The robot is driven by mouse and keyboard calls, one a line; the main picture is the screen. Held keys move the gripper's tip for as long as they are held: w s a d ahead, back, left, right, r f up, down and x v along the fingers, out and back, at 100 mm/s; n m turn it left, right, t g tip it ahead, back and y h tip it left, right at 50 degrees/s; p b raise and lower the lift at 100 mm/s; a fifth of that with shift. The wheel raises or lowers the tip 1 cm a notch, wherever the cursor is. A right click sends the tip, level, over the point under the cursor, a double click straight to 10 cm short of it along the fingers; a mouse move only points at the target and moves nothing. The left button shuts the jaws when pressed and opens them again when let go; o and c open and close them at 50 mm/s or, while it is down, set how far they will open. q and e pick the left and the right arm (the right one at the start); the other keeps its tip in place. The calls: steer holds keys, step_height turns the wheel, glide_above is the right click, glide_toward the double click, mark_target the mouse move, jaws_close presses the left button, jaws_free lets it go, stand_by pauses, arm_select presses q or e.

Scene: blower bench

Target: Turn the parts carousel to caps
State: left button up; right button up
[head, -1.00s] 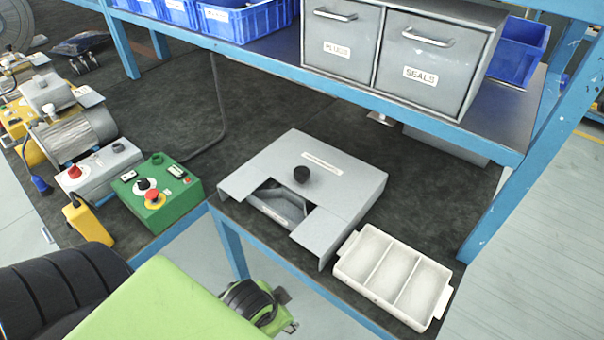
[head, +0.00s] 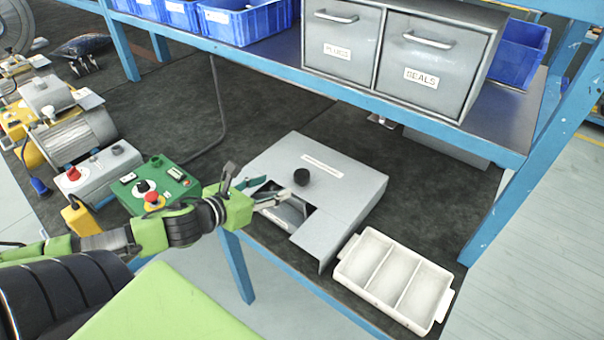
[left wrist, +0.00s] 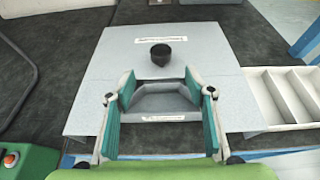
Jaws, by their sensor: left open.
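The parts carousel is a grey box (head: 345,190) on the dark bench top, with a black knob (head: 302,177) on its top and a cut-out window at its front. In the left wrist view the box (left wrist: 110,65) lies ahead, with the knob (left wrist: 161,54) beyond the fingertips. A grey tray compartment with a small white label (left wrist: 163,118) shows in the window; I cannot read the label. My left gripper (head: 268,192) is open and empty over the window, short of the knob; its teal-padded fingers (left wrist: 160,88) stand either side of the window. My right gripper is not in view.
A white three-part tray (head: 355,278) stands right of the box. A green control box (head: 128,193) with a red button is at left. The blue-framed shelf (head: 420,118) with grey drawers (head: 430,85) overhangs the back.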

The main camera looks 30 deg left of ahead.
mark_target(300, 176)
arm_select(q)
steer(key=shift+x, duration=6.95)
steer(key=shift+r, duration=0.1)
jaws_close()
steer(key=shift+d, duration=0.1)
steer(key=shift+d, duration=0.1)
